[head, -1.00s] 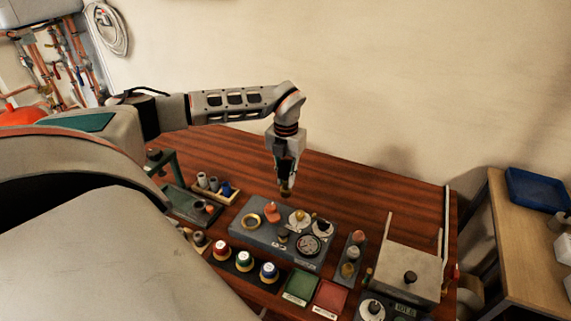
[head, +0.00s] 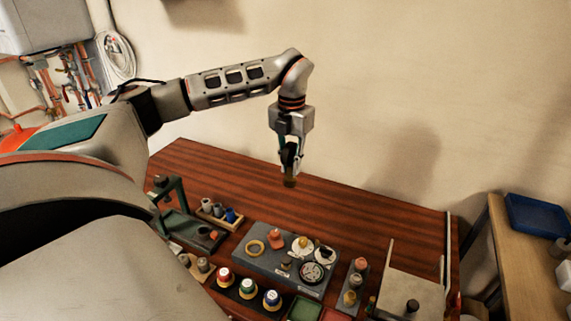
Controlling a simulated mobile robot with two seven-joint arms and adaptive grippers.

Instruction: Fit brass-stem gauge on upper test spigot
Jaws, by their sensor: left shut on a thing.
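My left gripper (head: 290,160) points down, shut on a dark, round-looking thing with a brass-coloured lower end (head: 290,181), seemingly the brass-stem gauge. Its face is hidden between the fingers. It hangs above the wooden bench, behind the grey tray (head: 243,262) and apart from it. Another round dial gauge (head: 311,272) lies on that tray, near a brass ring (head: 255,247) and an orange part (head: 276,239). Copper pipework (head: 70,85) shows at the far upper left; I cannot make out the upper test spigot. My right gripper is not in view.
Several coloured-capped pots (head: 247,288) stand in front of the tray. A green stand (head: 172,205) and a small rack of cylinders (head: 220,214) are to its left, a grey box (head: 415,288) to its right. The back of the bench (head: 375,215) is clear.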

